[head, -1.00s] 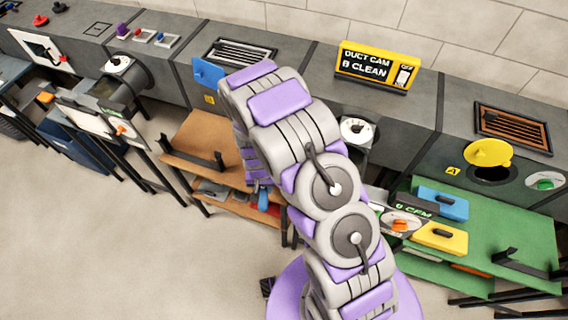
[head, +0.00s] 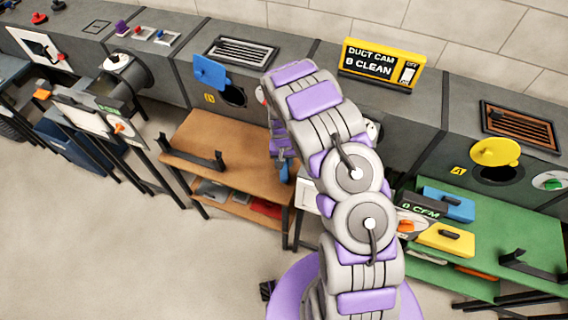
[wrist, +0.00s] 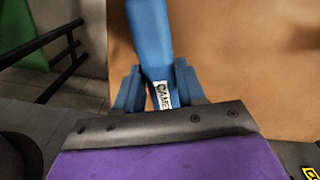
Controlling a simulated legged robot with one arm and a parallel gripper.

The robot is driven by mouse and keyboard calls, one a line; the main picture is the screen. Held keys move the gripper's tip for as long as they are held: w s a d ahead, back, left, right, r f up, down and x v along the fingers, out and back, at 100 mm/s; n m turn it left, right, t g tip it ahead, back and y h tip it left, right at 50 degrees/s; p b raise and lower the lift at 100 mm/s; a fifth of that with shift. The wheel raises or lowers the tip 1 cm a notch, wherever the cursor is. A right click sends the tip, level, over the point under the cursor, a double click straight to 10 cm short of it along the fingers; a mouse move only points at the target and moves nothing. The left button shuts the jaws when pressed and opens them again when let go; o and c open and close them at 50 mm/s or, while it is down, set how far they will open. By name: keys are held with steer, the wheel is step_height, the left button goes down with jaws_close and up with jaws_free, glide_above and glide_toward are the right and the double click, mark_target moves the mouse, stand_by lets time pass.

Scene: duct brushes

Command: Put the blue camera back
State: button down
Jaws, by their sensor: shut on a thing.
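The blue camera (wrist: 150,30) is a long blue bar with a white label reading "CAME", the rest hidden. In the wrist view it stands between the two blue fingers of my gripper (wrist: 158,88), which is shut on it. Its far end runs out of the top of the picture. In the head view a small blue part at my gripper (head: 284,172) shows over the right end of the brown table (head: 240,145); finger and camera cannot be told apart there. A black bracket (head: 195,158) on the brown table's left side is empty.
Behind the brown table the grey duct has an open port with a blue flap (head: 210,72). A yellow screen (head: 380,62) reads "DUCT CAM B CLEAN". The green table (head: 500,235) at the right holds blue and yellow blocks. The brown tabletop's middle is clear.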

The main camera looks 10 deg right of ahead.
steer(key=shift+a+f, duration=0.15)
steer(key=shift+f, duration=0.75)
steer(key=shift+r, duration=0.1)
steer(key=c, duration=0.7)
jaws_free()
steer(key=shift+d, duration=0.3)
steer(key=shift+o, duration=0.2)
steer(key=shift+a, duration=0.2)
